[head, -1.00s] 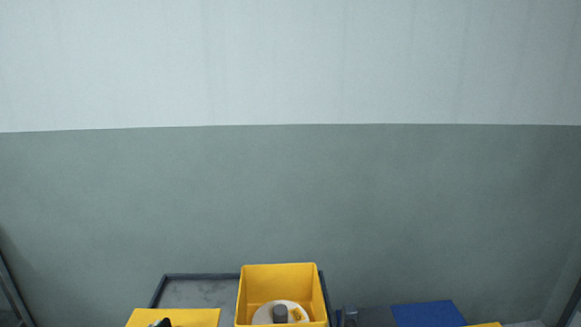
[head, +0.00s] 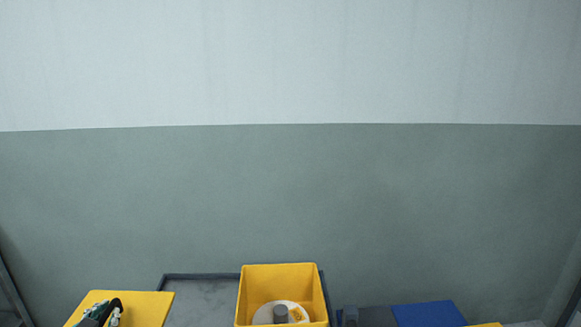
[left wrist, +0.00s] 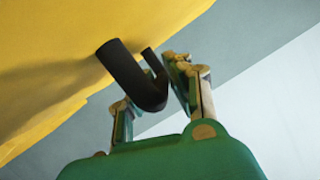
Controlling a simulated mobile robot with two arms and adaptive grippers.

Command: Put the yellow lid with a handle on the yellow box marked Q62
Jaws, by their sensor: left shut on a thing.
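The yellow lid (head: 142,306) is at the lower left of the head view, left of the yellow box. My left gripper (head: 106,315) is shut on the lid's dark handle, and both are cut by the frame's bottom edge. In the left wrist view the black handle (left wrist: 137,80) lies between the fingers of my left gripper (left wrist: 152,92), with the yellow lid (left wrist: 60,60) beyond it. A yellow box (head: 278,276) stands open in the lower middle of the head view. Its marking does not show. My right gripper is not in view.
A grey tray (head: 205,292) with a dark rim lies behind and left of the box. A blue panel (head: 429,314) lies to the right. The wall behind is bare.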

